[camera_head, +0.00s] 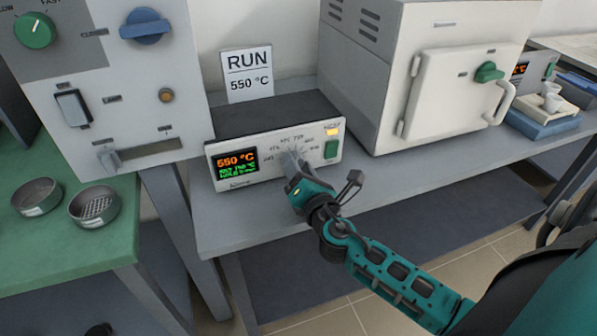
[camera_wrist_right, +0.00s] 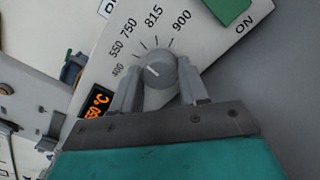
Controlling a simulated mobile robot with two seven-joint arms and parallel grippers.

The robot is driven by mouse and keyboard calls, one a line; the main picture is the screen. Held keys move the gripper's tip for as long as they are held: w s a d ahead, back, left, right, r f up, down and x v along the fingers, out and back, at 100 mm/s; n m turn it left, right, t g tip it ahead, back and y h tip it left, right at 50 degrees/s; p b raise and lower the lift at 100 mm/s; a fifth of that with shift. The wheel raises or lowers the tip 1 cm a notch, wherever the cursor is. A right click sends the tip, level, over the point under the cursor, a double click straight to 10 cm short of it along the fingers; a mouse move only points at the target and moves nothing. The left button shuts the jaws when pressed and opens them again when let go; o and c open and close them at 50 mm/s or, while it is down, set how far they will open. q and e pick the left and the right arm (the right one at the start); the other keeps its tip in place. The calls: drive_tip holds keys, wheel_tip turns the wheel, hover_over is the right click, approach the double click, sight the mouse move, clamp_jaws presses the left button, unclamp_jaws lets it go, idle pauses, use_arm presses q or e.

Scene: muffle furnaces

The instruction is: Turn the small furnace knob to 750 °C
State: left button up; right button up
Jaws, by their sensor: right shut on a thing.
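The small furnace control box (camera_head: 272,143) stands on the grey bench, with its display (camera_head: 237,163) at the left of its front. The display shows 550 °C in orange above small green text that I cannot read surely. The round grey knob (camera_wrist_right: 160,70) shows in the right wrist view, ringed by temperature marks including 550, 750, 815 and 900. Its light pointer line points to the upper left, on the lower-number side. My right gripper (camera_wrist_right: 160,84) is shut on the knob, one finger on each side. In the head view my right gripper (camera_head: 293,165) hides most of the knob.
A RUN 550 °C sign (camera_head: 247,75) stands behind the box. A white furnace (camera_head: 440,85) with a closed door is to the right. A green switch (camera_head: 331,150) is right of the knob. Metal sieves (camera_head: 94,207) sit on the green table at left.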

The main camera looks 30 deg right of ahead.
drive_tip(key=shift+m, duration=0.6)
drive_tip(key=o, duration=1.1)
drive_tip(key=shift+c, duration=0.2)
drive_tip(key=shift+s, duration=0.1)
